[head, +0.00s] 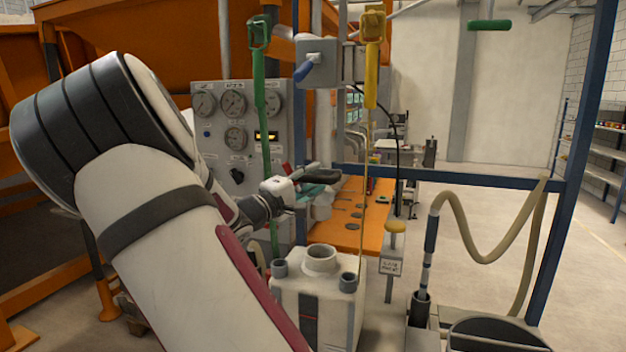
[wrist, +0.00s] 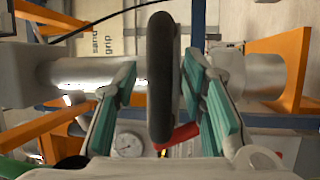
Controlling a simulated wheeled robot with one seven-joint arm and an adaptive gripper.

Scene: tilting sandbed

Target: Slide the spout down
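A light grey vertical pipe that looks like the spout (head: 323,208) stands behind my gripper in the head view. In the wrist view the grey pipe (wrist: 95,75) runs sideways behind the fingers. A dark rounded handle (wrist: 160,75) stands in front of the pipe; whether it is joined to it is hidden. The handle also shows in the head view (head: 325,174). My gripper (wrist: 158,90) has its teal-padded fingers on either side of the handle, with a gap visible on both sides. In the head view my gripper (head: 310,188) is at the handle, partly hidden.
A gauge panel (head: 237,125) stands behind my arm. Green (head: 259,85) and yellow (head: 371,75) pull handles hang nearby. An orange plate (head: 358,215) lies behind the pipe. A pale box with round necks (head: 318,300) stands in front. A hose (head: 480,245) hangs at right.

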